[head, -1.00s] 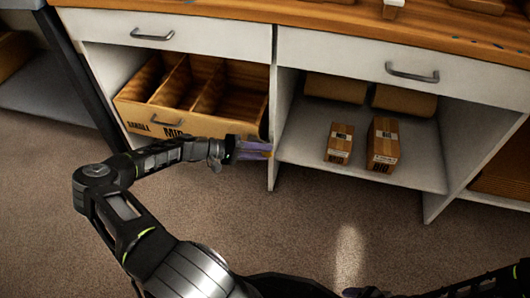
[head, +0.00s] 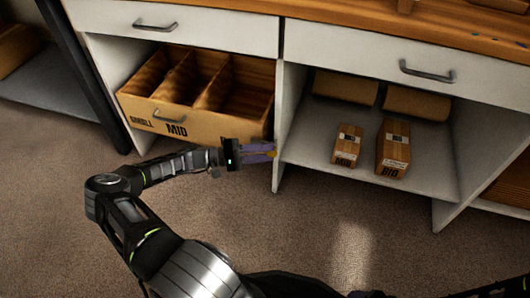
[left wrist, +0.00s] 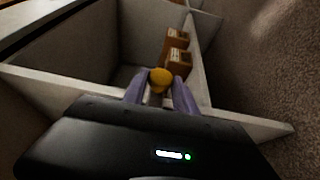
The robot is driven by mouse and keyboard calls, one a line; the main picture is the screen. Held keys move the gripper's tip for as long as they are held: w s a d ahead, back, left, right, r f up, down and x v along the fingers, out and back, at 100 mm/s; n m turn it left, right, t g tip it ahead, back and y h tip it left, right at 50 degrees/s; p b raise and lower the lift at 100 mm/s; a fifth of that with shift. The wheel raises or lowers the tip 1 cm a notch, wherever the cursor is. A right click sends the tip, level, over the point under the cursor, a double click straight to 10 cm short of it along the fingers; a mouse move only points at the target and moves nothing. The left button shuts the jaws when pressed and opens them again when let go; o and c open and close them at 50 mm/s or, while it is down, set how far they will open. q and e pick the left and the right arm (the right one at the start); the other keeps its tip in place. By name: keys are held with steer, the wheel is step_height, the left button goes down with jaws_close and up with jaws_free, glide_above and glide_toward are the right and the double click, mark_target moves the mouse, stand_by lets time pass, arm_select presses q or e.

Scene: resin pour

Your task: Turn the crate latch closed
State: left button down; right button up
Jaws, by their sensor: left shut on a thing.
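The wooden crate (head: 150,110) with open compartments sits in the left bay of the white cabinet, marked MID on its front. My left gripper (head: 268,152) is at the crate's lower right front corner, beside the divider panel. Its purple fingers are shut on a small yellow-orange knob, which seems to be the crate latch (left wrist: 160,80). In the left wrist view the knob sits between the two fingertips (left wrist: 160,88). How the latch meets the crate is hidden. Part of my right arm shows at the lower right edge of the head view, but its gripper does not show.
The white divider panel (head: 287,125) stands close to my left fingertips. Drawers with grey handles (head: 154,25) are above. The carpet in front is clear.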

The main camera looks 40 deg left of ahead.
arm_select(q)
steer(key=c, duration=1)
jaws_free()
steer(key=shift+d, duration=0.1)
steer(key=shift+s, duration=0.1)
steer(key=p+v, duration=0.1)
steer(key=v, duration=0.6)
steer(key=shift+s+a+p, duration=0.15)
steer(key=shift+a+p, duration=0.15)
steer(key=shift+p, duration=0.05)
